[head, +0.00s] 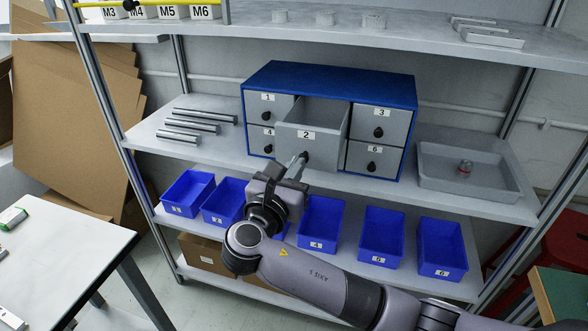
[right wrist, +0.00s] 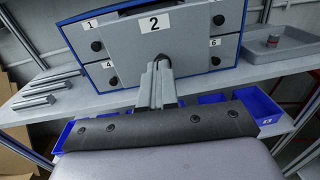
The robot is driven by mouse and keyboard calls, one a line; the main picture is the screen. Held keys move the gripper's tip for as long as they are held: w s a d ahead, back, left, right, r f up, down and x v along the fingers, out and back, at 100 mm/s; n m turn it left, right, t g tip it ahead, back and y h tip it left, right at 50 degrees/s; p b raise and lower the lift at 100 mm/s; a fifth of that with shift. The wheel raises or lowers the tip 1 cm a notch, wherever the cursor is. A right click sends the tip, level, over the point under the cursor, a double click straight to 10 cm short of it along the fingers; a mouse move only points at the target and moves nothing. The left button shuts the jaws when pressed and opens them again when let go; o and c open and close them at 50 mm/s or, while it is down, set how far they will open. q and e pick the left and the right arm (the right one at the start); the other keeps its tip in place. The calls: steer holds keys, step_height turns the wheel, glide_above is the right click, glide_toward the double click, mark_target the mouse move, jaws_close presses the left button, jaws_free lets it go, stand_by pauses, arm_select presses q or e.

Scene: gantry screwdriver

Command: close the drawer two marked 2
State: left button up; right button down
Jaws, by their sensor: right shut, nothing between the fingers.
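The drawer marked 2 (head: 310,148) is the grey upper middle drawer of a blue cabinet (head: 330,80). In the head view it stands pulled out, with its empty inside showing. Its front with the label 2 also shows in the right wrist view (right wrist: 188,48). My right gripper (head: 304,156) is shut and empty, with its fingertips at the drawer front near the dark knob, below the label. In the right wrist view its fingers (right wrist: 161,64) overlap the knob area, and I cannot tell whether they touch. My left gripper is not in view.
Drawers 1, 3, 4 and 6 look shut. Metal rods (head: 190,125) lie left of the cabinet, and a grey tray (head: 470,188) stands right of it. Blue bins (head: 382,236) line the shelf below. A white table (head: 60,260) is at the lower left.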

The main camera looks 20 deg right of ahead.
mark_target(304, 150)
steer(key=p+x, duration=0.1)
steer(key=x, duration=0.5)
steer(key=shift+w+a+r, duration=0.1)
steer(key=shift+w+a, duration=0.05)
steer(key=shift+w, duration=0.05)
steer(key=x, duration=0.8)
steer(key=shift+w+a+f+b, duration=0.2)
steer(key=shift+w+f+b, duration=0.1)
steer(key=shift+w+b, duration=0.1)
steer(key=shift+w+d+r, duration=0.1)
steer(key=shift+d+r, duration=0.1)
steer(key=shift+r, duration=0.1)
